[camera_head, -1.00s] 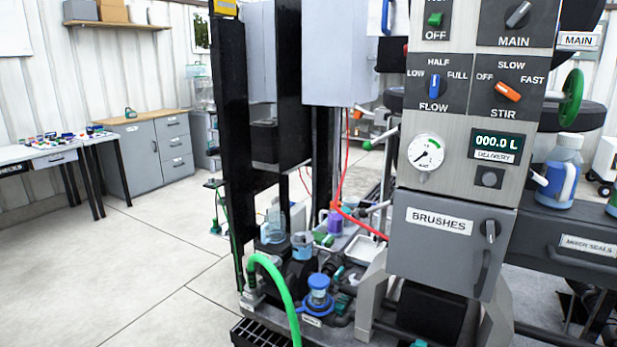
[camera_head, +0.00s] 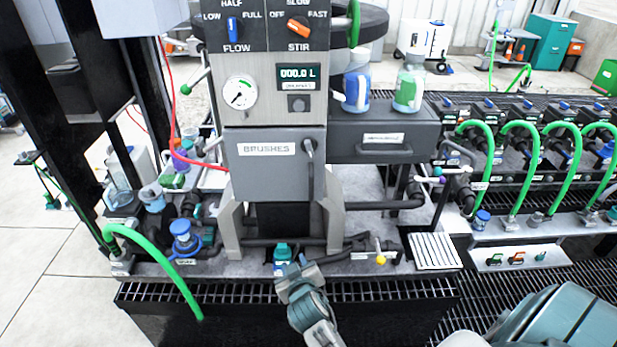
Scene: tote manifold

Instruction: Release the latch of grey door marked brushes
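The grey door (camera_head: 262,180) marked BRUSHES (camera_head: 266,149) is on the front of the central panel, below the gauge and display, and looks shut. Its latch (camera_head: 308,147) is a small grey knob near the door's upper right edge. A dark curved handle (camera_head: 311,178) hangs just below it. My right gripper (camera_head: 289,270) is at the bottom centre, below and in front of the door, apart from it. My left gripper is not in view.
A grey drawer (camera_head: 383,138) juts out right of the door. A green hose (camera_head: 152,250) arches at the left. Black grating (camera_head: 390,296) runs along the front. The space directly before the door looks clear.

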